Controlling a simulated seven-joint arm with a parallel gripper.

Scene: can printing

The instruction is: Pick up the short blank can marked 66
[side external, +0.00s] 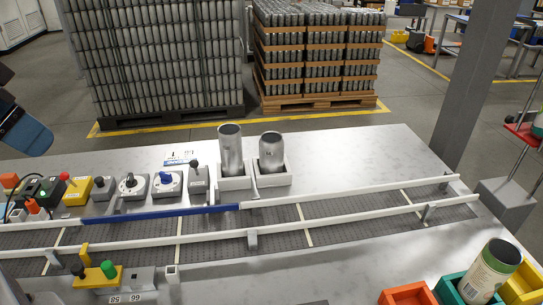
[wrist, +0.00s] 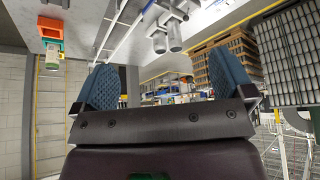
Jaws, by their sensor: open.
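A short plain silver can (side external: 271,154) stands upright in a white square holder (side external: 273,178) behind the conveyor; no 66 can be read on it. A taller silver can (side external: 230,152) stands in a like holder (side external: 233,182) just left of it. Both cans also show as small grey cylinders in the wrist view, where I cannot tell which is which. My gripper (wrist: 163,68) has its two blue ridged fingers wide apart, with nothing between them. A blue finger of it (side external: 27,130) shows at the far left of the side external view, well away from the cans.
A railed conveyor (side external: 280,222) crosses the table in front of the holders. Several switch boxes (side external: 133,184) line its left end. Orange (side external: 408,294), teal and yellow bins stand at front right, with a labelled jar (side external: 490,272) in the teal one. Table right of the cans is clear.

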